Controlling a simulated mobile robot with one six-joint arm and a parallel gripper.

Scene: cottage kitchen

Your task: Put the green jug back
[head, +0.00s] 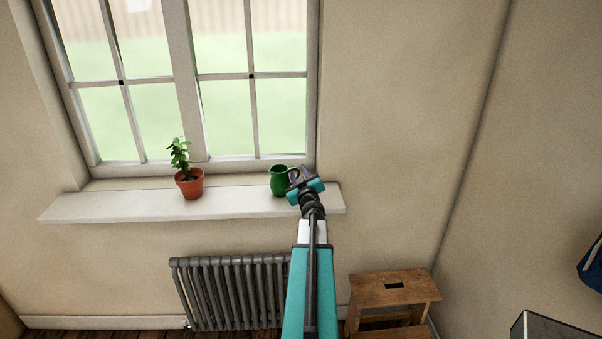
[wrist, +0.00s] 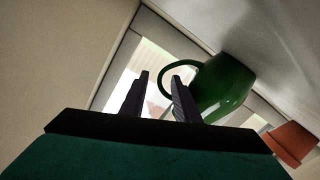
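The green jug (head: 280,181) stands upright on the white windowsill (head: 120,206), near its right end, with its handle to the right. My gripper (head: 295,175) is at the handle side of the jug, above the sill. In the wrist view the two dark fingers (wrist: 160,76) are apart. The jug (wrist: 225,90) is just right of them there. The outer bend of its handle shows in the gap between the fingers, and the right finger hides part of it. I cannot tell whether the fingers touch the handle.
A potted plant in a terracotta pot (head: 190,185) stands on the sill left of the jug. The sill between them is clear. The window (head: 225,90) is behind. Below are a grey radiator (head: 225,292) and a wooden step stool (head: 394,289).

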